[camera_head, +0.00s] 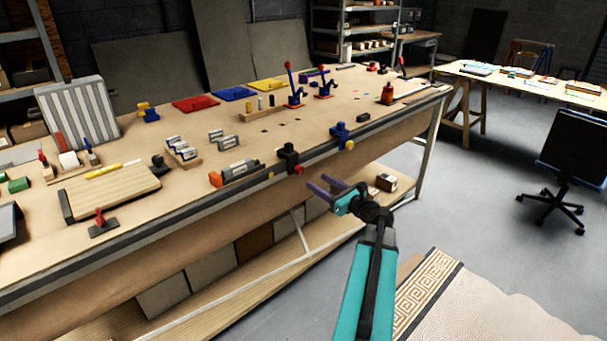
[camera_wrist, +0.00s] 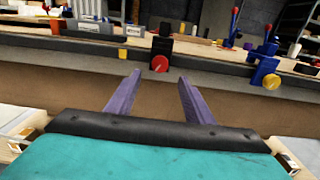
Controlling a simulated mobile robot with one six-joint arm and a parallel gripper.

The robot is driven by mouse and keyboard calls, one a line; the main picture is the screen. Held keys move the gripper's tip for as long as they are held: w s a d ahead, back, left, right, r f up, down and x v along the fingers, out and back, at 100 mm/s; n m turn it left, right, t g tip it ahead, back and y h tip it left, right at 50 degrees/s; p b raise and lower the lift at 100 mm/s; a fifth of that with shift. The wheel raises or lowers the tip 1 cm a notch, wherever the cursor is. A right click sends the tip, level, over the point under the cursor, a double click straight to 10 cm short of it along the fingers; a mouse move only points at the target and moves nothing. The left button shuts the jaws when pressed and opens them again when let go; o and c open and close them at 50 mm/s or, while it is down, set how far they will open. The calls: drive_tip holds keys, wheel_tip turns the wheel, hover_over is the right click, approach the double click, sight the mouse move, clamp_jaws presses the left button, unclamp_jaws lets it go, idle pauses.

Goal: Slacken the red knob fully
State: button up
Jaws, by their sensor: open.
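The red knob (camera_head: 299,170) is on the front of a black clamp (camera_head: 288,157) fixed at the workbench's front edge. In the wrist view the red knob (camera_wrist: 159,63) faces me, a little above and between my fingertips, with the black clamp (camera_wrist: 161,42) behind it. My gripper (camera_head: 331,184) is open and empty, in front of the bench edge and to the right of the knob in the head view. Its two purple fingers also show in the wrist view (camera_wrist: 158,77), apart from the knob. Nothing hides the knob's face.
A blue clamp with a yellow knob (camera_head: 349,145) sits on the same edge to the right. A grey tool with an orange end (camera_head: 235,172) lies on the workbench (camera_head: 215,204) to the left. A lower shelf holds panels. Space in front of the edge is free.

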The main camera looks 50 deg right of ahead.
sight(301, 172)
drive_tip(key=w, duration=0.2)
drive_tip(key=w+p, duration=0.1)
drive_tip(key=w, duration=0.5)
drive_tip(key=shift+w+d, duration=0.25)
drive_tip(key=shift+d, duration=0.05)
drive_tip(key=shift+c, duration=0.5)
